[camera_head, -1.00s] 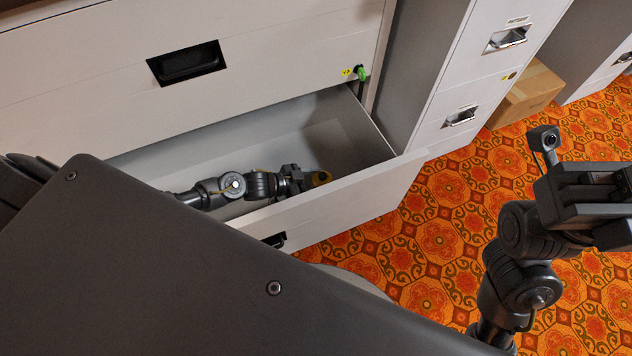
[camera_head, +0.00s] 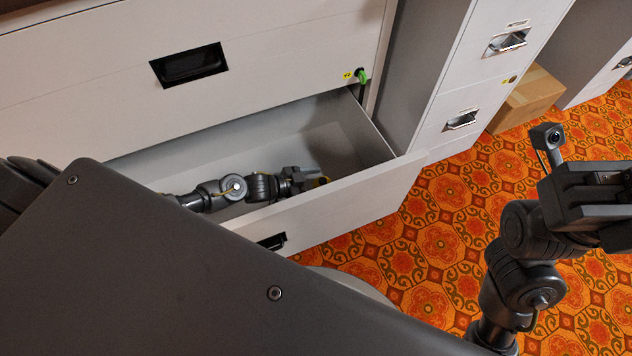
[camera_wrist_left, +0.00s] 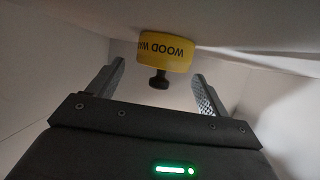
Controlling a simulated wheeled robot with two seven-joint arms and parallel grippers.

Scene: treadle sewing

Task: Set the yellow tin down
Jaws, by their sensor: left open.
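The yellow tin (camera_wrist_left: 168,52) is in the left wrist view, with dark lettering that reads upside down and begins "WOOD WA". A dark knob (camera_wrist_left: 159,79) sticks out from it towards my gripper. The tin is against a pale inner surface of the open drawer (camera_head: 370,187). My left gripper (camera_wrist_left: 158,72) is open, with one finger on each side of the knob and gaps between. My right gripper (camera_head: 598,195) is at the right edge, partly cut off.
The drawer's front panel and side walls surround my left arm. The patterned carpet (camera_head: 440,230) is clear.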

